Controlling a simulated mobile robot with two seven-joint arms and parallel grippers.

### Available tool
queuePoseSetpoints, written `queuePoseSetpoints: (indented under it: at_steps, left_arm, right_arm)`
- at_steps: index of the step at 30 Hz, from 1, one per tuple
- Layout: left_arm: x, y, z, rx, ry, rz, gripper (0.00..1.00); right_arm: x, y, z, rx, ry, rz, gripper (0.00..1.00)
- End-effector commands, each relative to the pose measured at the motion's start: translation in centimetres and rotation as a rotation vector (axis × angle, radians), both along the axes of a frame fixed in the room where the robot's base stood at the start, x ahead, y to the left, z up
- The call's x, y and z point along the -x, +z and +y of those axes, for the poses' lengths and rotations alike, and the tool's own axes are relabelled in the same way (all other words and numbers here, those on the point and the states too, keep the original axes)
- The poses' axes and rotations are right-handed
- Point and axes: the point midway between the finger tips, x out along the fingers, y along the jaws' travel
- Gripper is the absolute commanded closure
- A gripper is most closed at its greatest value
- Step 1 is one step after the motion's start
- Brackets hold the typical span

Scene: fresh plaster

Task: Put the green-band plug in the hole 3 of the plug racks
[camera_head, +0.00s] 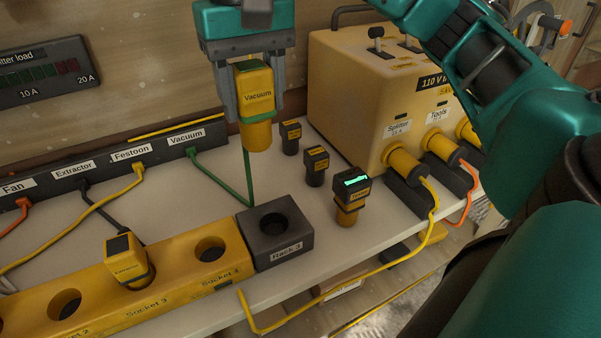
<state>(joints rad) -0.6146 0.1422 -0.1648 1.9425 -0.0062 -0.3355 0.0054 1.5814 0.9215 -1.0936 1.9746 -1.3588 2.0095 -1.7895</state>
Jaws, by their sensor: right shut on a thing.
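My right gripper (254,108) is at the top centre, pointing down. It is shut on a yellow plug with a green band (257,118), labelled "Vacuum". The plug hangs upright, and a green cord runs from behind it down to the table and over to the dark strip. A dark grey block labelled "Rack 3" (290,245) has one round, empty hole (274,223). In the picture, the held plug is above and slightly left of this hole. My left gripper is not in view.
A yellow socket row (185,250) adjoins the rack; one socket holds a plug (128,262). A yellow power box (345,90) and a labelled strip (100,165) stand behind.

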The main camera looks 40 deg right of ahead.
Motion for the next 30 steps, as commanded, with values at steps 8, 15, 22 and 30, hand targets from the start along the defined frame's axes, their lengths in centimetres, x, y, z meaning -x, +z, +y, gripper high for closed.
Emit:
queuePoseSetpoints:
  at_steps: [8, 15, 22, 30]
  left_arm:
    - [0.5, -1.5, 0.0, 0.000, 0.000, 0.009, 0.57]
    - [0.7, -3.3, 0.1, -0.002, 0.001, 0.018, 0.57]
    - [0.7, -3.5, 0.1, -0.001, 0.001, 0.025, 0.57]
    - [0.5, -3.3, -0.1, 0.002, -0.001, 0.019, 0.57]
  right_arm:
    - [0.6, -3.1, -0.3, 0.002, 0.017, 0.006, 0.84]
    - [0.6, -9.1, -0.4, 0.004, 0.014, 0.006, 0.84]
    - [0.6, -14.1, -0.4, 0.003, 0.013, 0.004, 0.84]
    - [0.5, -16.3, -0.3, 0.003, 0.013, 0.001, 0.84]
